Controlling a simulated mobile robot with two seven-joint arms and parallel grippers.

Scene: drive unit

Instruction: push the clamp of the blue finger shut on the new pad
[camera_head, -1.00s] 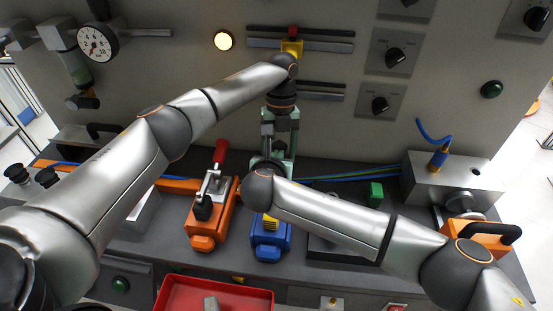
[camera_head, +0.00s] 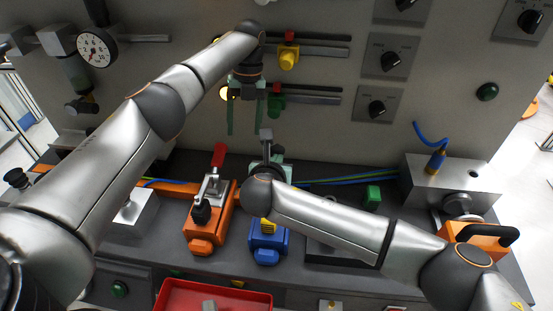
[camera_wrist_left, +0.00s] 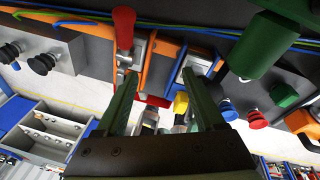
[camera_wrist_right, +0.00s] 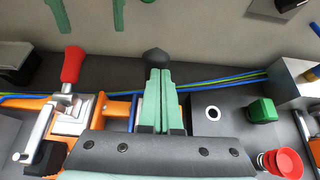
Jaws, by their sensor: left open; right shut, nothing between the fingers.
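The blue finger (camera_head: 268,250) sits at the bench's front, with a yellow ribbed part (camera_head: 268,225) on it. The new pad cannot be made out. A dark knob (camera_wrist_right: 155,57) stands just beyond my right fingertips, likely the clamp's handle end; it also shows in the head view (camera_head: 265,134). The rest of the clamp is hidden by my right gripper (camera_wrist_right: 160,75), which is shut and empty, over the blue finger. Whether it touches the knob I cannot tell. My left gripper (camera_head: 245,125) is open and empty, higher, in front of the panel.
The orange finger (camera_head: 208,228) with a red clamp handle (camera_head: 219,156) stands left of the blue one. A red tray (camera_head: 180,288) is at the front edge. A green block (camera_head: 372,196) and a grey metal box (camera_head: 450,172) stand to the right. Cables run along the back.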

